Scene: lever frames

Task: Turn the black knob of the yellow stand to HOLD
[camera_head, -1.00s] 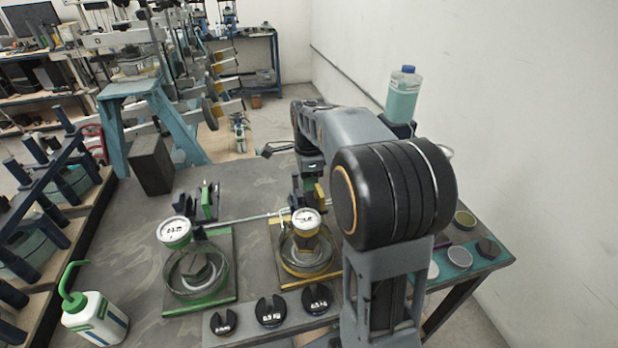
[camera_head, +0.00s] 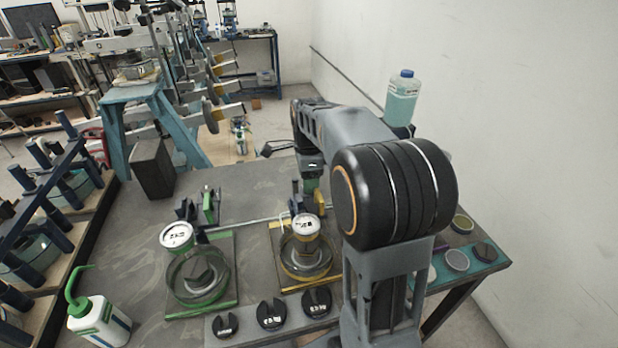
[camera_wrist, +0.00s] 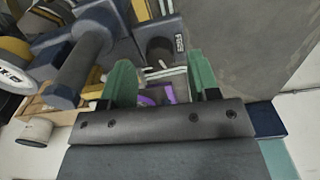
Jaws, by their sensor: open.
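The yellow stand (camera_head: 283,271) is on the grey table in the head view, with a white round dial (camera_head: 306,227) above a glass ring. A dark upright part (camera_head: 296,191) stands behind the dial; I cannot tell whether it is the black knob.
A green stand (camera_head: 228,285) with its own dial (camera_head: 177,236) is left of the yellow one. A strip with dark slotted pieces (camera_head: 271,314) lies in front. A white bottle (camera_head: 100,321) is at front left. A thick blue-grey cylinder (camera_wrist: 80,66) is close left of the fingers.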

